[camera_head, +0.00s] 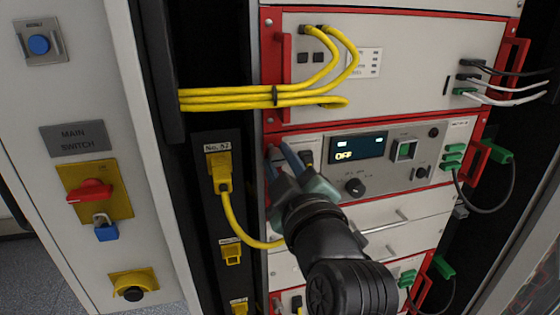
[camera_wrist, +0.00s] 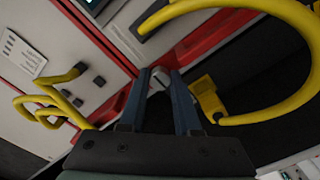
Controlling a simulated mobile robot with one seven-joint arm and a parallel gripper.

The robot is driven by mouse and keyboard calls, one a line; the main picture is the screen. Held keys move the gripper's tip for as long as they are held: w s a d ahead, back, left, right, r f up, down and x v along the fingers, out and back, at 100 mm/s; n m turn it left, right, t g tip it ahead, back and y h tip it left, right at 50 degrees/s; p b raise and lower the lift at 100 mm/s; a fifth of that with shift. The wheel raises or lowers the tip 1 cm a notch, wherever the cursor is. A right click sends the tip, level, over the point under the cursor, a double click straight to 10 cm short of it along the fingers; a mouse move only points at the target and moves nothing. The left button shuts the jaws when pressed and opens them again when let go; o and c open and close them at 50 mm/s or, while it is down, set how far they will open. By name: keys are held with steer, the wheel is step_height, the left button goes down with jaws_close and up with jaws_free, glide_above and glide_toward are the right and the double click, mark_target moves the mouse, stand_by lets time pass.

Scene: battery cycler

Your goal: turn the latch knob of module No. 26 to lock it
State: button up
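My gripper (camera_head: 283,158) is at the left edge of the module with a dark display (camera_head: 358,147) reading "OFF". Its number is too small to read for certain. In the wrist view the two blue-grey fingers of my gripper (camera_wrist: 160,80) stand apart, pointing at the red frame edge. A small grey knob-like part (camera_wrist: 158,82) shows between the fingertips, filling most of the gap. I cannot tell whether both fingers touch it. In the head view the fingers and wrist hide this part and the module's lower left.
Yellow cables (camera_head: 230,99) run across above my gripper. A red handle (camera_head: 285,62) stands above.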

jaws_close()
steer(key=shift+m, duration=0.3)
steer(key=m, duration=0.7)
steer(key=shift+p, duration=0.3)
steer(key=m+p, duration=0.1)
steer(key=m, duration=0.4)
steer(key=shift+r+m, duration=0.1)
steer(key=shift+m, duration=0.2)
steer(key=m+p, duration=0.2)
steer(key=m, duration=0.2)
steer(key=shift+m, duration=0.3)
